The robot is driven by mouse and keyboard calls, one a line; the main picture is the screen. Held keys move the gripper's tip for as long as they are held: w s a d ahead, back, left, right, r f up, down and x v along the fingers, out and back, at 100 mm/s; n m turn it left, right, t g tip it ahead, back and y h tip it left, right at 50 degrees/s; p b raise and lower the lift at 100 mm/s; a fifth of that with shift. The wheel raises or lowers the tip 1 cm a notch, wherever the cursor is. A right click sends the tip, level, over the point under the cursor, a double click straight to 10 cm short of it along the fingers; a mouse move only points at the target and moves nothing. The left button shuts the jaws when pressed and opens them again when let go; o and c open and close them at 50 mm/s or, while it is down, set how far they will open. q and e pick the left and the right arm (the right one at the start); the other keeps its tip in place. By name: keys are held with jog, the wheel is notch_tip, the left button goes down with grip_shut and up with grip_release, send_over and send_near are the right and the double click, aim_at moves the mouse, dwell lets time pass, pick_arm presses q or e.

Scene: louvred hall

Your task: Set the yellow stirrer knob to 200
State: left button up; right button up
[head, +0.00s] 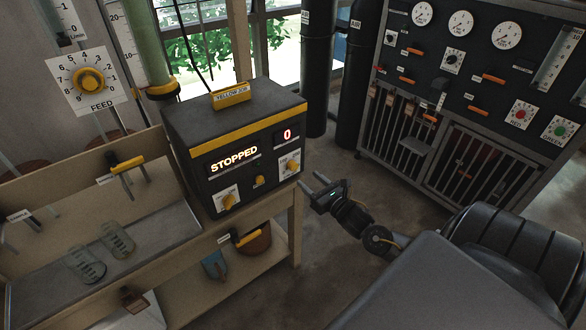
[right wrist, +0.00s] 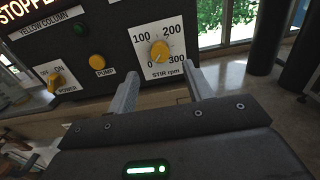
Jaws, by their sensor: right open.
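The yellow stirrer knob (right wrist: 160,52) sits on a white dial plate marked 0, 100, 200, 300 and "STIR rpm". It also shows at the right of the box front in the head view (head: 292,166). Its pointer is too small to read surely. The dark control box (head: 240,112) shows "STOPPED" and a red 0 on its displays. My right gripper (head: 310,184) is open and empty, just right of and below the knob in the head view. In the right wrist view, its fingertips (right wrist: 160,78) are spread below and either side of the knob, apart from it. My left gripper is out of view.
The same panel bears a yellow pump button (right wrist: 97,61) and a yellow power switch (right wrist: 55,82). A wooden bench (head: 190,258) with glassware stands at the left. A dark gas panel cabinet (head: 478,100) stands at the back right. The floor between is clear.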

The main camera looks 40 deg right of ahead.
aim_at(295, 168)
jog(key=w+b, duration=0.1)
jog(key=w, duration=0.2)
jog(key=w+b, duration=0.2)
jog(key=w, duration=0.2)
jog(key=shift+w+d+f, duration=0.1)
jog(key=shift+w+f, duration=0.05)
jog(key=shift+f, duration=0.05)
jog(key=shift+w+r, duration=0.1)
jog(key=shift+w, duration=0.4)
jog(key=c, duration=1)
grip_shut()
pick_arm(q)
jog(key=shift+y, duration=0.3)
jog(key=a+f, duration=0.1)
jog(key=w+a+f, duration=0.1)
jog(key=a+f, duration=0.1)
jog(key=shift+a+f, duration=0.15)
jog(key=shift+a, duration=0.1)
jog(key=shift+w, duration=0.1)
